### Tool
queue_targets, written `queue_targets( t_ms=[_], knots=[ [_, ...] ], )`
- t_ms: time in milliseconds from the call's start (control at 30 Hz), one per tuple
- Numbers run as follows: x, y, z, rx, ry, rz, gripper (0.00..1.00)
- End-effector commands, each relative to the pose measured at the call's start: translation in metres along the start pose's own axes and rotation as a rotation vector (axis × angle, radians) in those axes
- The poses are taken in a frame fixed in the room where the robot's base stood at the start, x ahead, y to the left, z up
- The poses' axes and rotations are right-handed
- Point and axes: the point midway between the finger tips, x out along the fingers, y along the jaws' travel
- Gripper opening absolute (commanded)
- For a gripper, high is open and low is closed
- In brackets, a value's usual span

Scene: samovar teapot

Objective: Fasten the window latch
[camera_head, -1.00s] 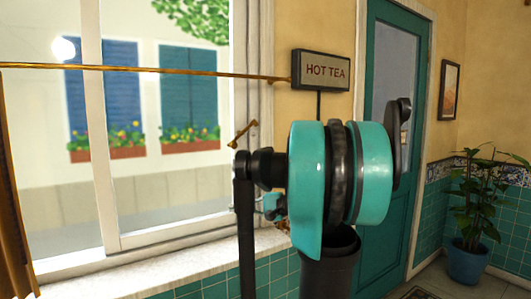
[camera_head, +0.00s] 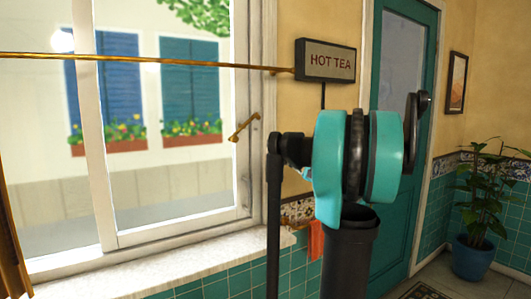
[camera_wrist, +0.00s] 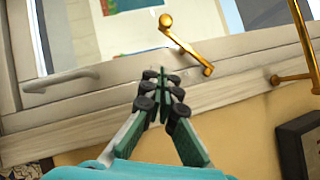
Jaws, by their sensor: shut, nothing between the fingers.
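The window latch (camera_head: 243,127) is a brass handle with a round knob, on the right side of the window's white frame. In the head view it lies slanted, knob end low and left. In the wrist view the latch (camera_wrist: 187,46) runs from its knob at upper left to its mount at lower right. My gripper (camera_wrist: 162,74) is shut and empty. In the wrist view its fingertips appear just below and left of the latch, with a visible gap; the depth between them is unclear. In the head view my arm hides the gripper.
A brass curtain rod (camera_head: 150,64) crosses above the latch; its end also shows in the wrist view (camera_wrist: 302,40). A HOT TEA sign (camera_head: 325,62) hangs right of the window. A pale sill (camera_head: 190,263) runs below. A grey handle (camera_wrist: 62,80) is on the frame.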

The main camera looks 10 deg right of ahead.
Motion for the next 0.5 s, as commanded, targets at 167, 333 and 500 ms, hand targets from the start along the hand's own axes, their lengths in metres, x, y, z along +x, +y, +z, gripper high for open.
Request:
queue_targets(
  t_ms=[167,333,500],
  knots=[
    [0.031,0.001,0.001,0.002,-0.005,0.002,0.0],
    [0.065,0.001,0.002,0.002,-0.005,0.002,0.0],
    [0.096,0.001,0.004,0.002,-0.005,0.002,0.0]
  ],
)
